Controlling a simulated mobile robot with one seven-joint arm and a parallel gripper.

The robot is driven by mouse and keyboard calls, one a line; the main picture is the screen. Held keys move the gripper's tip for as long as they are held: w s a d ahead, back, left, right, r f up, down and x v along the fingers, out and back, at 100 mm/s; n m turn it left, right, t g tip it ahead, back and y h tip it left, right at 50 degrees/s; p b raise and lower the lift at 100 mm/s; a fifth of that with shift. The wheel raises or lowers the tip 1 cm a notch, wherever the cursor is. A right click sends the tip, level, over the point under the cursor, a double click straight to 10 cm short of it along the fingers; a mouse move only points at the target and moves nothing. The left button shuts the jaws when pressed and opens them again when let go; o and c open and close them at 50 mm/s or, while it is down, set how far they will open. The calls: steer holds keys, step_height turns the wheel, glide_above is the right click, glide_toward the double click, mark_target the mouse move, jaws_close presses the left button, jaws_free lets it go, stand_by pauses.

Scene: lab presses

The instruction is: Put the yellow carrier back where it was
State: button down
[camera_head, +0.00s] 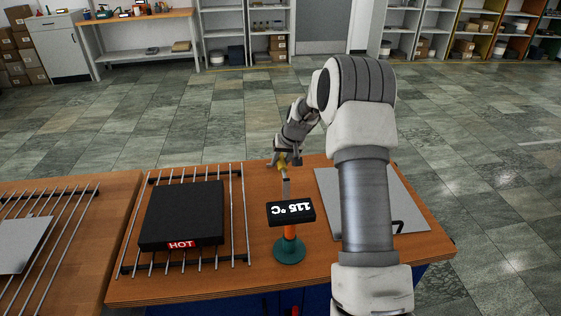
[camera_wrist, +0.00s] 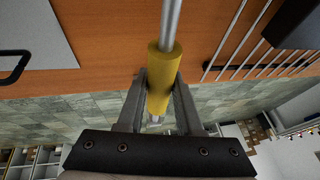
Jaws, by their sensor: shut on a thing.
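The yellow carrier (camera_wrist: 163,80) is a short yellow cylinder with a grey metal rod (camera_wrist: 170,22) running out of its far end in the wrist view. My gripper (camera_wrist: 161,74) is shut on it, one finger on each side. In the head view my gripper (camera_head: 285,158) is over the back edge of the wooden table, with a little of the yellow carrier (camera_head: 283,163) showing. The grey rod (camera_head: 286,188) reaches down from it toward a black display reading 115 °C (camera_head: 291,211). The rod's lower end is hidden there, so I cannot tell whether it touches anything.
The display stands on an orange post with a green round base (camera_head: 289,250). Left of it, a black block with a red HOT label (camera_head: 181,244) lies on a rod rack (camera_head: 238,215). A grey plate with a black handle (camera_head: 330,190) lies right, partly behind my arm.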

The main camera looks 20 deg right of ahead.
steer(key=shift+w+r, duration=0.1)
steer(key=c, duration=0.6)
jaws_free()
steer(key=shift+o, duration=0.2)
